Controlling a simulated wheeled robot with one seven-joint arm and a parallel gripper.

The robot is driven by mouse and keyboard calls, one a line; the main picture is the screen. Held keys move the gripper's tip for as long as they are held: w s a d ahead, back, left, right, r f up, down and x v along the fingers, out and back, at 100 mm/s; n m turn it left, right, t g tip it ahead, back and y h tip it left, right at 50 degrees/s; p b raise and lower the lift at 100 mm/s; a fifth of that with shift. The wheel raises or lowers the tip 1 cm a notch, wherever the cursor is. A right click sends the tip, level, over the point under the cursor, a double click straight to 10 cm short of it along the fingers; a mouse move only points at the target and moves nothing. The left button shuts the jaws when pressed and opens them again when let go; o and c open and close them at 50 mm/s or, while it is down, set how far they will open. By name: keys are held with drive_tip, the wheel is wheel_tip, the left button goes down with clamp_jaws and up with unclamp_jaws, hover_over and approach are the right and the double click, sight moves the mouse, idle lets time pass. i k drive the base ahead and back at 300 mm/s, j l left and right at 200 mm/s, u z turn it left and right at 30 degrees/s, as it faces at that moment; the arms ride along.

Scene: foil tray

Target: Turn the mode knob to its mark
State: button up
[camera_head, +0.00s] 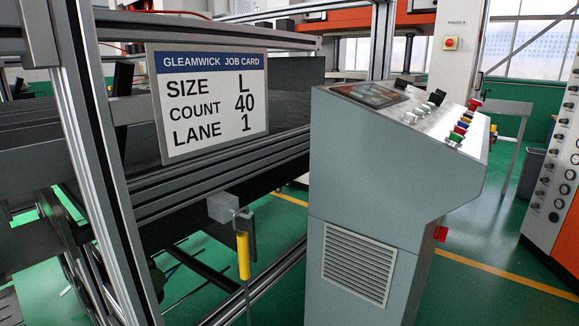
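A grey control console (370,170) stands right of centre. Its sloped top carries a dark display (368,94), black raised parts (437,97), a red-topped part (475,104) at the far corner, and a row of small coloured buttons (460,128). I cannot tell which of these, if any, is the mode knob, and no mark can be read at this size. A job card (210,100) on the frame at left reads "SIZE L, COUNT 40, LANE 1". My gripper is not in view.
A metal-framed machine (100,130) fills the left side. A yellow-handled tool (243,255) hangs from it, close to the console's left. An orange-and-white cabinet (560,190) with several round controls stands at the far right. Green floor (470,285) is open between console and cabinet.

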sight(441, 93)
drive_tip(key=i+j+z, duration=0.15)
drive_tip(key=i, duration=0.25)
drive_tip(key=i+j+z, duration=0.1)
drive_tip(key=i+j, duration=0.25)
drive_tip(key=i+l, duration=0.15)
drive_tip(key=l, duration=0.15)
drive_tip(key=i+l, duration=0.15)
drive_tip(key=l, duration=0.2)
drive_tip(key=i+l, duration=0.15)
drive_tip(key=l, duration=0.35)
drive_tip(key=k+u, duration=0.05)
